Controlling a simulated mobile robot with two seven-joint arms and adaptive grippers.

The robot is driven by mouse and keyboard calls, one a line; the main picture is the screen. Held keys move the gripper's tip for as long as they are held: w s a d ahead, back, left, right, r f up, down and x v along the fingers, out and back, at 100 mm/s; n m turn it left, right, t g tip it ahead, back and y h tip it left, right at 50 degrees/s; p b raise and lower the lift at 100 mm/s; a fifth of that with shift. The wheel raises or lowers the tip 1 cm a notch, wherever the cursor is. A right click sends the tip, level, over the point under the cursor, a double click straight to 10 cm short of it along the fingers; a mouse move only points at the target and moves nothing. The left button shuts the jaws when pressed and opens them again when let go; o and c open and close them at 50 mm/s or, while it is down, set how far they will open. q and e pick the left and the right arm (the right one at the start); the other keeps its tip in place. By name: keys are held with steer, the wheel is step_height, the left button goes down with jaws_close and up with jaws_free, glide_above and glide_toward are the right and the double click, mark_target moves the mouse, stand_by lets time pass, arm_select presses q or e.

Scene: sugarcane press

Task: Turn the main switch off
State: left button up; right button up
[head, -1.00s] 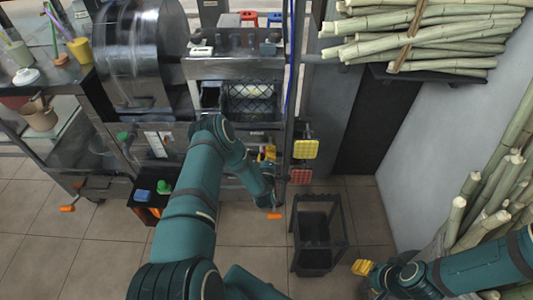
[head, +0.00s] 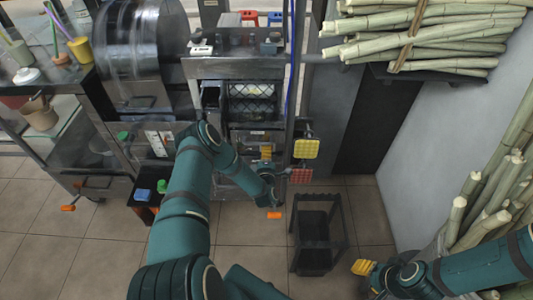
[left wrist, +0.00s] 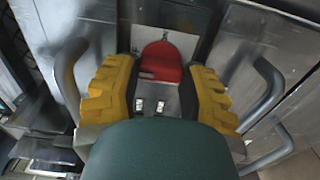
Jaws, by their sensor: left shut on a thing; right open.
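The main switch appears as a red handle (left wrist: 160,63) on a grey plate, with two small pale squares below it, in the left wrist view. My left gripper (left wrist: 162,85) has its yellow finger pads on either side of the handle, apart from each other, and is shut on it. In the head view my left gripper (head: 266,153) is at the front of the metal machine, and the switch is hidden there. My right gripper (head: 363,267) is open and empty at the lower right, above the floor.
Sugarcane bundles (head: 420,30) lie at the upper right. A dark stand (head: 145,214) holds blue and green items.

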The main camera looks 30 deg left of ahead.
arm_select(q)
steer(key=o, duration=1.2)
steer(key=v, duration=1.2)
